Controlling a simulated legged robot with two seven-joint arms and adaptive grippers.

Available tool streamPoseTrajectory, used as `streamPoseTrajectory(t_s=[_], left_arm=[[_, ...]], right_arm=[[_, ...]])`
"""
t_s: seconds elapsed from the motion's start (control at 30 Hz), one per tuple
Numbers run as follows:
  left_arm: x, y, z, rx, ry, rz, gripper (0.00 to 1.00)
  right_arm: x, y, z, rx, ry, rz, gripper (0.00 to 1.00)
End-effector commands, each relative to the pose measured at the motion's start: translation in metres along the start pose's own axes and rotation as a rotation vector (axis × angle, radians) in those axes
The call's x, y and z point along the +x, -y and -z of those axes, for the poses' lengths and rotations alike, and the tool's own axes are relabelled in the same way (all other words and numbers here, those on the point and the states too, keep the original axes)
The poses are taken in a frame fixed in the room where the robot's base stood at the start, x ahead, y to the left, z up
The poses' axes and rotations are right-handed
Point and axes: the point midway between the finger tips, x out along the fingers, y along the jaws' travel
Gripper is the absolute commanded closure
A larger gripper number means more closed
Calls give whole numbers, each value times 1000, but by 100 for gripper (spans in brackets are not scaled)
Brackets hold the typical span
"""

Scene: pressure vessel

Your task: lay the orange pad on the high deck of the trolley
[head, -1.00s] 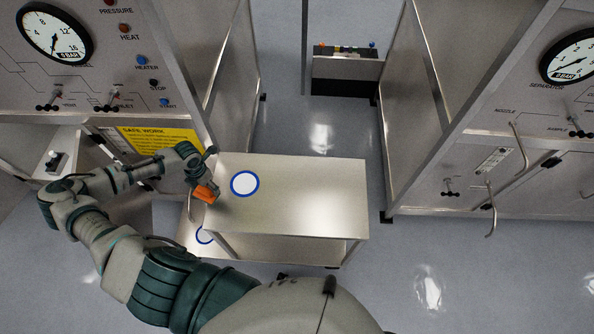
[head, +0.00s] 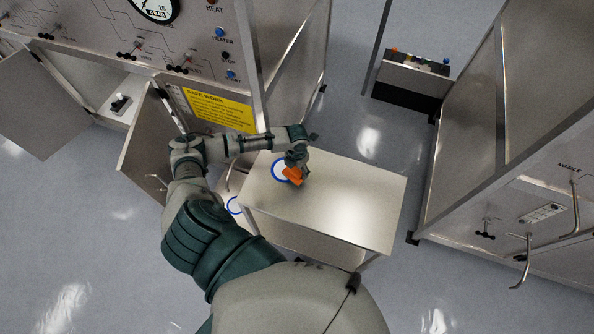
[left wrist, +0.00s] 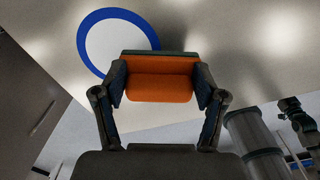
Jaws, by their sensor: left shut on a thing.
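The orange pad (head: 293,175) is in my left gripper (head: 297,163), over the left end of the trolley's high deck (head: 345,203). In the left wrist view the pad (left wrist: 160,80) sits between both fingers of the left gripper (left wrist: 160,85). A white disc with a blue ring (head: 279,171) marks the high deck, partly hidden by the gripper and pad; in the left wrist view the ring (left wrist: 84,45) lies just beyond the pad, to its left. I cannot tell whether the pad touches the deck. My right gripper is not in view.
A second cabinet (head: 500,200) stands at the right. The high deck's right part is bare.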

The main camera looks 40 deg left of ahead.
Motion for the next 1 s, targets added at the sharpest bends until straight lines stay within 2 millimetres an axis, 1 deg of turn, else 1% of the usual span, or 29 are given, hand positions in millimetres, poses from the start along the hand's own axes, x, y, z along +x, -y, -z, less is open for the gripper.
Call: streamPoseTrajectory(t_s=[0.1, 0.2, 0.4, 0.43, 0.47, 0.5, 0.87, 0.97, 1.0], left_arm=[[19, 0, 1, -2, -5, 1, 64], [28, 0, 0, 0, -3, 0, 64], [29, 1, 1, 1, -2, -1, 64], [29, 1, 1, 1, -3, -1, 22], [29, 1, 1, 1, -3, -1, 14], [29, 1, 1, 1, -3, -1, 4], [27, 0, 1, 0, -2, 0, 4], [19, -1, 0, 0, -1, -1, 4], [12, -1, 0, 1, 0, 0, 4]], right_arm=[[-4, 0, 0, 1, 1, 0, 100], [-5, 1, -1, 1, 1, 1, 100], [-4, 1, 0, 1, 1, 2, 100], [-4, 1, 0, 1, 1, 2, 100], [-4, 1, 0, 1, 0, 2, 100], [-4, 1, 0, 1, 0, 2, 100], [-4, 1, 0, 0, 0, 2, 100], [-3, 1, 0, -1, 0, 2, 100], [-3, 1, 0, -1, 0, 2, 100]])
